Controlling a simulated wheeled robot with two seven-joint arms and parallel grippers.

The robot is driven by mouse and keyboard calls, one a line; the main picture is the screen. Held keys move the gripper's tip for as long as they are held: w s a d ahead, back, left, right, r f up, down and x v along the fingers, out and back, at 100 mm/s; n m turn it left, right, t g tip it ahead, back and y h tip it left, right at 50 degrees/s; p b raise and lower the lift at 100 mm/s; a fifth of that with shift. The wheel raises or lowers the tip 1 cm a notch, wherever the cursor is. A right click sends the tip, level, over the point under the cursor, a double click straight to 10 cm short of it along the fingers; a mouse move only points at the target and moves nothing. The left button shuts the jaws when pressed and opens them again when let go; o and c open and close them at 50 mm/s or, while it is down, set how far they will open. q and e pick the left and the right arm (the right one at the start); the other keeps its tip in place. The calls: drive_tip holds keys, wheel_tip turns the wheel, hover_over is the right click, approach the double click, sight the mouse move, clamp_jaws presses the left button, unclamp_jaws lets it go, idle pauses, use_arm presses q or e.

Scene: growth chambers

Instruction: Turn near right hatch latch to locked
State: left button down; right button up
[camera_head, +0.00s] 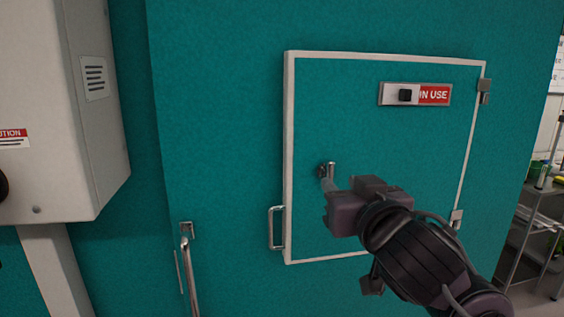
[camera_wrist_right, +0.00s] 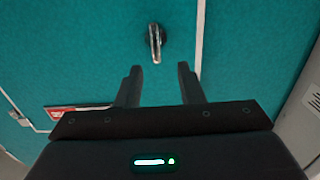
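The hatch (camera_head: 390,140) is a teal panel in a white frame, and it looks closed. Its latch (camera_head: 331,170) is a small shiny metal lever on a dark pivot, at the lower left of the panel. In the right wrist view the latch (camera_wrist_right: 155,43) is upright in the picture, just beyond the fingertips and roughly centred between them. My right gripper (camera_wrist_right: 160,69) is open and empty, pointing at the latch. In the head view my right gripper (camera_head: 328,187) is just below the latch and partly hides its lower end. My left gripper is not in view.
A pull handle (camera_head: 277,228) is on the hatch's left edge. A sliding sign (camera_head: 433,95) reads "IN USE", its first letter partly covered. A long metal handle (camera_head: 189,275) is at lower left. A grey box (camera_head: 90,130) juts out at left. Shelving (camera_head: 540,215) stands at far right.

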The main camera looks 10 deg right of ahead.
sight(331, 168)
drive_tip(key=w, duration=0.6)
drive_tip(key=shift+d+r, duration=0.2)
drive_tip(key=shift+r, duration=0.05)
drive_tip(key=shift+w, duration=0.55)
clamp_jaws()
